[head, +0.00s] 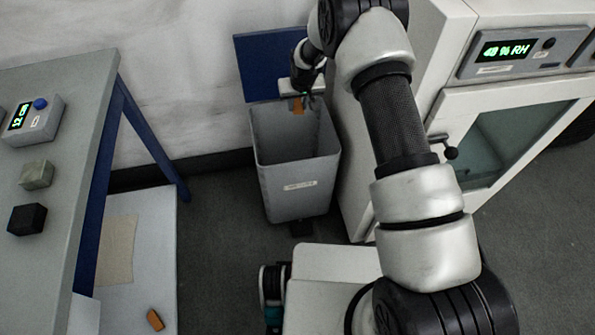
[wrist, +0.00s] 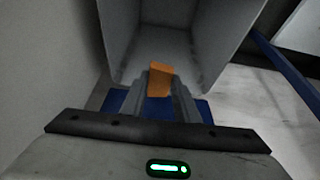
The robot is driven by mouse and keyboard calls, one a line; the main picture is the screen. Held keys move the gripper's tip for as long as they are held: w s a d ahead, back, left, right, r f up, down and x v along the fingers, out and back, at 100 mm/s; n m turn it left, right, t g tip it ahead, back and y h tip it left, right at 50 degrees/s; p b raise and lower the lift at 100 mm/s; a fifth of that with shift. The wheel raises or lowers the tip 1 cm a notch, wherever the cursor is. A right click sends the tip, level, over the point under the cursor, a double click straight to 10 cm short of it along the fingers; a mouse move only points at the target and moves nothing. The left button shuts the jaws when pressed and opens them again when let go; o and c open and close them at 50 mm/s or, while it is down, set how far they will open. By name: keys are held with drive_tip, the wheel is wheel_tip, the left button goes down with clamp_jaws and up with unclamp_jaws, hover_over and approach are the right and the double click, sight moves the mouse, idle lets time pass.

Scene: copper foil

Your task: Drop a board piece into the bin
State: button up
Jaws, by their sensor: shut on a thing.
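My gripper (head: 304,101) is shut on a small orange board piece (head: 298,106), holding it above the bin's open mouth near its back edge. In the wrist view the board piece (wrist: 160,77) stands up between the two grey fingers of my gripper (wrist: 161,90), with the bin's (wrist: 128,38) inside beyond it. The grey bin (head: 296,192) stands upright on the floor with a pale label on its front. Its blue lid (head: 262,62) is raised behind it. A second orange piece (head: 155,320) lies on the low shelf at the left.
A white cabinet (head: 352,165) with a glass door and a humidity display (head: 505,50) stands close at the bin's right. A grey table (head: 62,92) with blue legs at left holds a small display box (head: 35,120), a greenish block (head: 37,174) and a black block (head: 27,219).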

drive_tip(key=shift+f+b, duration=0.75)
drive_tip(key=shift+f, duration=1.6)
drive_tip(key=o, duration=1.1)
drive_tip(key=p+v, duration=0.3)
drive_tip(key=v, duration=1.4)
drive_tip(key=shift+d+r+p, duration=0.1)
drive_tip(key=shift+r+p, duration=0.15)
drive_tip(key=shift+p, duration=0.1)
